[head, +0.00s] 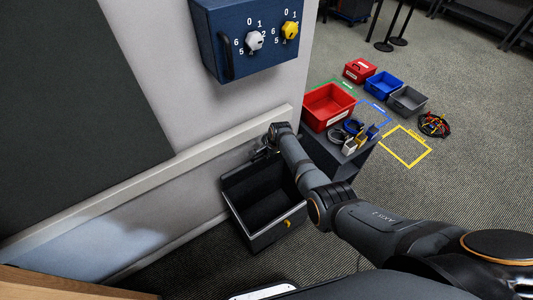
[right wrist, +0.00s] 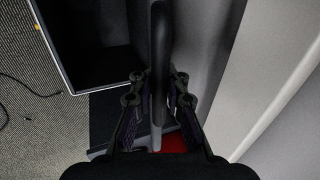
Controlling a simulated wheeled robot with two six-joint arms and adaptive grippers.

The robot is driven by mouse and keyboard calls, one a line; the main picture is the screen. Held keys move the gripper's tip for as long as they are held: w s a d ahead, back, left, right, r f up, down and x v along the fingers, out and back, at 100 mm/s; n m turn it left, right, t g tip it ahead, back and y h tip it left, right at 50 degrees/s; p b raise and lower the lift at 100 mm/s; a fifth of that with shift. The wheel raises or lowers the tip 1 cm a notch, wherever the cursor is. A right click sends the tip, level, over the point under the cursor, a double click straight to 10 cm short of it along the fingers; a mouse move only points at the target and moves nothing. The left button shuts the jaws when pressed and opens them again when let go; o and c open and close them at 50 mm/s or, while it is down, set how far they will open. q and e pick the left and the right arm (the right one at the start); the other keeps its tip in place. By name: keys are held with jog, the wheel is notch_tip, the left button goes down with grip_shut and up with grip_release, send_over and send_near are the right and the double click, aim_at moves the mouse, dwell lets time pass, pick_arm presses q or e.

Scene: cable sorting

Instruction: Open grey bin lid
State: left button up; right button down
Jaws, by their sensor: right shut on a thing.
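A dark grey open-topped bin (head: 262,238) stands against the wall in the head view, with a small yellow piece on its front. Its inside looks dark and empty. My right gripper (head: 266,149) is at the bin's back right edge, close to the wall. In the right wrist view a dark, thin panel (right wrist: 158,60), apparently the bin's lid, stands edge-on between the fingers of my right gripper (right wrist: 155,100), which is shut on it. The bin's opening (right wrist: 95,45) shows to the left of the panel. Most of the lid is hidden in the head view. My left gripper is out of view.
A red bin (head: 328,107) and coiled cables (head: 353,127) sit on a dark stand right of my forearm. Smaller red (head: 359,71), blue (head: 384,86) and grey (head: 407,101) bins stand on the floor beyond. A blue dial box (head: 250,38) is on the wall.

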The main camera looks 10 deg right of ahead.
jog(key=shift+w+r, duration=0.2)
jog(key=shift+r, duration=0.1)
jog(key=c, duration=1.6)
grip_release()
jog(key=shift+o, duration=1.2)
jog(key=shift+s, duration=0.25)
jog(key=shift+f, duration=0.1)
jog(key=v, duration=1.2)
